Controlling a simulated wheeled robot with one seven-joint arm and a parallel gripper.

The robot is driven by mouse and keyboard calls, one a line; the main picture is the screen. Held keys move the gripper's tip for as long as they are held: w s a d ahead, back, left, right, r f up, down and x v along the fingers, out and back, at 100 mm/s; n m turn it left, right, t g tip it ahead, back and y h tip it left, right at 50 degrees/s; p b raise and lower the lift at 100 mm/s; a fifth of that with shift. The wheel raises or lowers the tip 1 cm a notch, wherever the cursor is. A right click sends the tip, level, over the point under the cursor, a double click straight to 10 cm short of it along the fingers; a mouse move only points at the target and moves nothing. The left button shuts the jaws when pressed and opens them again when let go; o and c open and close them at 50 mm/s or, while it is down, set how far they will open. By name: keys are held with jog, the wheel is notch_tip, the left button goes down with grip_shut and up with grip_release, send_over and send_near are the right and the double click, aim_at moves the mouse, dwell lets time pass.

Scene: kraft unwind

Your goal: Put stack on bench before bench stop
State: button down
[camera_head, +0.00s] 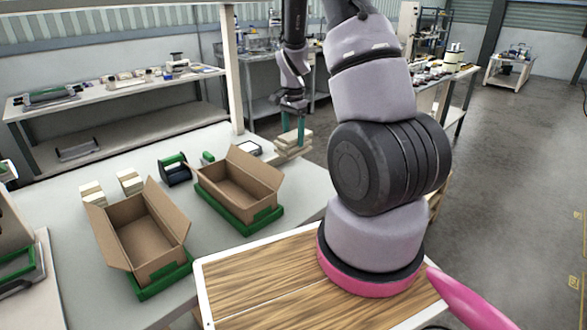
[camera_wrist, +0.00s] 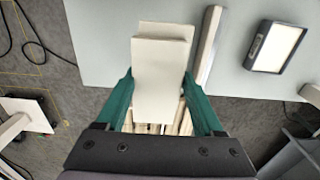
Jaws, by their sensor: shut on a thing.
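My gripper (camera_head: 293,136) is at the back right corner of the pale bench (camera_head: 300,190), teal fingers pointing down. It is shut on a cream stack (camera_wrist: 160,80), one finger at each side in the wrist view. In the head view the cream stack (camera_head: 292,145) shows layered edges, partly behind the fingers. In the wrist view its far part overlaps the bench (camera_wrist: 105,45) and its near part lies past the bench edge. I cannot tell whether it touches the bench. A pale bar (camera_wrist: 208,45) lies right of the stack; I cannot tell whether it is the bench stop.
Two open cartons (camera_head: 145,235) (camera_head: 240,185) sit in green trays on the bench. Cream stacks (camera_head: 92,193) (camera_head: 130,181) and a green-black dispenser (camera_head: 174,168) stand behind them. A dark-framed panel (camera_wrist: 273,46) lies right of the bar. A white post (camera_head: 232,70) rises behind the bench.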

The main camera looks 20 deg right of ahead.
notch_tip(320, 180, down, 8)
jog(key=shift+f, duration=0.2)
dwell(0.3)
grip_release()
jog(key=shift+f, duration=0.15)
